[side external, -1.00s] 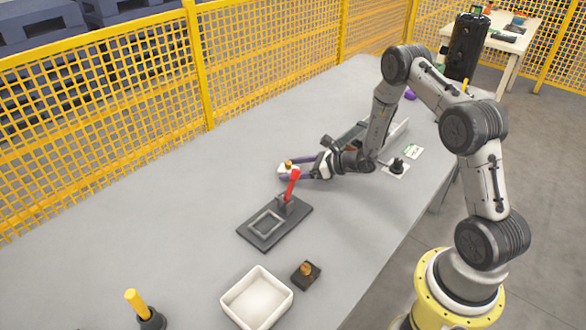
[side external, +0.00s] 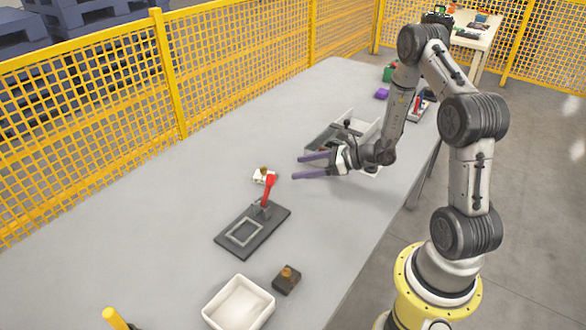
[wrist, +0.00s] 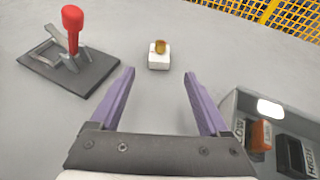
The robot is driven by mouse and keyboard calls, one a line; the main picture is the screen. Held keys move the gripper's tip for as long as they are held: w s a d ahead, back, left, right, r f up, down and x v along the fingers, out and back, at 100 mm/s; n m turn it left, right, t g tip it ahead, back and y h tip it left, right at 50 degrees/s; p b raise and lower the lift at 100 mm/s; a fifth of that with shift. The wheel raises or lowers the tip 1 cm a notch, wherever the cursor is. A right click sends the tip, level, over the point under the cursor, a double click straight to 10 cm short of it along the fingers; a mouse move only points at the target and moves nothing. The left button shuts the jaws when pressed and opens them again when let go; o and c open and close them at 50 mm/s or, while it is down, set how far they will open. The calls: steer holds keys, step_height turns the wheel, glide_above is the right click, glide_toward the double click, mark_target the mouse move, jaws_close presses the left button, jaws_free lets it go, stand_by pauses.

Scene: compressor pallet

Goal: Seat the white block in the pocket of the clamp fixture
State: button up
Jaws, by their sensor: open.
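The white block (side external: 259,179) stands on the grey table behind the clamp fixture, with a brass knob on top. It also shows in the wrist view (wrist: 159,62), ahead of and between my fingertips. My gripper (side external: 295,168) is open and empty, its purple fingers pointing towards the block and apart from it. My fingers also show in the wrist view (wrist: 159,73). The clamp fixture (side external: 276,222) is a dark plate with a red-handled lever and a pale-rimmed square pocket, which looks empty.
A white tray (side external: 214,312) and a dark block with a brass knob (side external: 287,281) stand in front of the fixture. The table left of the fixture is clear.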

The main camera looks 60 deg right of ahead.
steer(key=s+a+r+n+g+y, duration=0.2)
steer(key=s+a+r+n+g, duration=0.2)
steer(key=a+r+n, duration=0.4)
steer(key=s+a+r+n+g+y, duration=0.2)
steer(key=s+a+r+n+g, duration=0.3)
steer(key=a+n, duration=0.35)
steer(key=s+d+r+n+h, duration=0.1)
steer(key=s+r+n+h, duration=0.3)
steer(key=s+n, duration=0.3)
steer(key=s+d+r+n+t+h, duration=0.1)
steer(key=s+r+n+h, duration=0.3)
steer(key=s+n, duration=0.3)
steer(key=shift+s+t+h, duration=0.3)
steer(key=shift+s+h, duration=0.1)
steer(key=shift+s, duration=0.35)
steer(key=shift+s+d+r+n+h, duration=0.2)
steer(key=shift+d+r+n+h, duration=0.15)
steer(key=shift+n, duration=0.2)
steer(key=shift+c, duration=1.3)
